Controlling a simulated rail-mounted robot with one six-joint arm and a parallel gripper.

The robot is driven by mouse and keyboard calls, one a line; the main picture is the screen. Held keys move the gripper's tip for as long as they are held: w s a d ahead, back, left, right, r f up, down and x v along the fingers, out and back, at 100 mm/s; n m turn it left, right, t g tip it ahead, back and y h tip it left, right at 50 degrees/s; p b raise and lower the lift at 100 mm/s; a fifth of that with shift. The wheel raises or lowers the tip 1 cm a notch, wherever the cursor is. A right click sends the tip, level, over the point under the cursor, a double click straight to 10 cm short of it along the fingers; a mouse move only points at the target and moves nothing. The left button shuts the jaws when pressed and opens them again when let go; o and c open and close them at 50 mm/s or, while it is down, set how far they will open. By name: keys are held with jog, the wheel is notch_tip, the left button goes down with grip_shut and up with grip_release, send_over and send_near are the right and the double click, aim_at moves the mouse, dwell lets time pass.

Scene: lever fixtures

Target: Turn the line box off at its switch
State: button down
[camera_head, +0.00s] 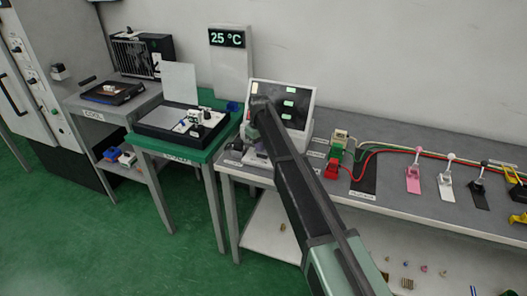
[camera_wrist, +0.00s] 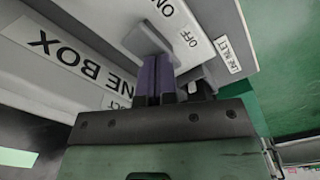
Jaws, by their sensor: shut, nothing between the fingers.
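The line box (camera_wrist: 25,65) fills the upper left of the wrist view, its name label upside down. A white plate on it reads ON and OFF (camera_wrist: 188,39). A grey block (camera_wrist: 143,38), which looks like the switch handle, stands beside that plate. My gripper (camera_wrist: 158,68) is shut, with its purple fingers close against the grey block; I cannot tell whether they touch. In the head view, a box with a dark sloped panel (camera_head: 299,97) stands at the bench's left end, partly behind my arm.
A LINE INLET label (camera_wrist: 228,50) is right of the switch. In the head view, a green table (camera_head: 225,131) with a black device stands left of the bench (camera_head: 410,198). Pink (camera_head: 413,180), white and black levers and a red cable lie to the right.

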notch_tip(320, 180, up, 7)
jog(key=p, duration=0.6)
jog(key=shift+p, duration=0.35)
jog(key=shift+s+m, duration=0.15)
jog(key=shift+m, duration=0.15)
jog(key=s+d+m, duration=0.2)
jog(key=s+d, duration=0.6)
jog(key=s, duration=0.4)
jog(key=s+d+m, duration=0.3)
jog(key=s+d, duration=0.4)
jog(key=s, duration=0.5)
jog(key=s+d+m, duration=0.3)
jog(key=s+d, duration=0.5)
jog(key=s, duration=0.4)
jog(key=shift+s+d, duration=0.25)
jog(key=shift+d, duration=0.1)
